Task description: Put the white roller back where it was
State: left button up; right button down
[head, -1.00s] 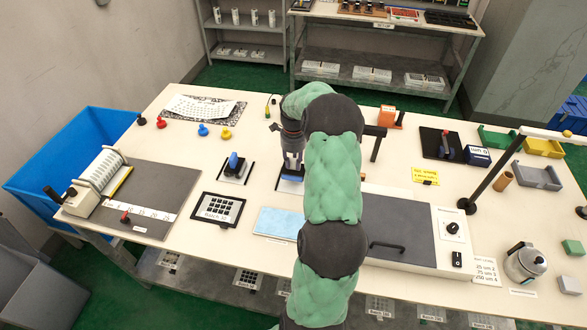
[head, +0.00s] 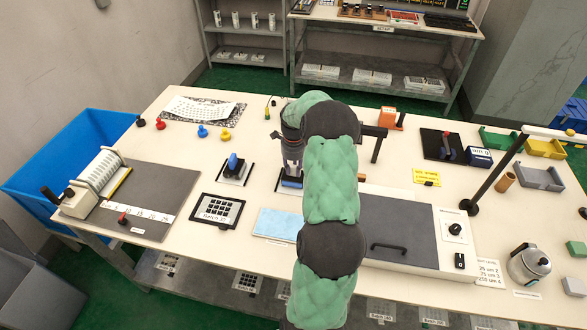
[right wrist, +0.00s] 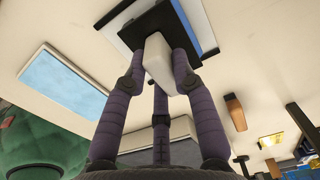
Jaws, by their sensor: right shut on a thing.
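My right gripper (head: 291,168) points down over the middle of the table, just right of the blue roller (head: 233,165). In the right wrist view its purple fingers (right wrist: 158,70) are closed around the pale body of the white roller (right wrist: 157,52). The white roller is at or just above a dark plate with a white and blue border (right wrist: 194,22); I cannot tell whether it touches. In the head view the gripper and arm hide most of the roller. My left gripper is out of view.
The blue roller's dark-edged stand is close on the left. A light blue sheet (head: 277,223) and a Batch card (head: 216,211) lie nearer the front. A grey-topped box with a handle (head: 400,232) is on the right. An orange block (head: 388,117) stands behind.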

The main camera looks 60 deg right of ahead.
aim_at(293, 168)
jog(key=shift+s+a+f, duration=0.1)
jog(key=shift+a+f, duration=0.15)
jog(key=shift+f, duration=0.3)
jog(key=c, duration=1.1)
grip_release()
jog(key=shift+a+f, duration=0.1)
jog(key=shift+c, duration=0.2)
jog(key=shift+o, duration=0.6)
jog(key=shift+f, duration=0.1)
jog(key=shift+d, duration=0.25)
jog(key=shift+r, duration=0.8)
notch_tip(293, 168, up, 12)
jog(key=p, duration=0.3)
jog(key=shift+p, duration=0.4)
jog(key=shift+r, duration=0.15)
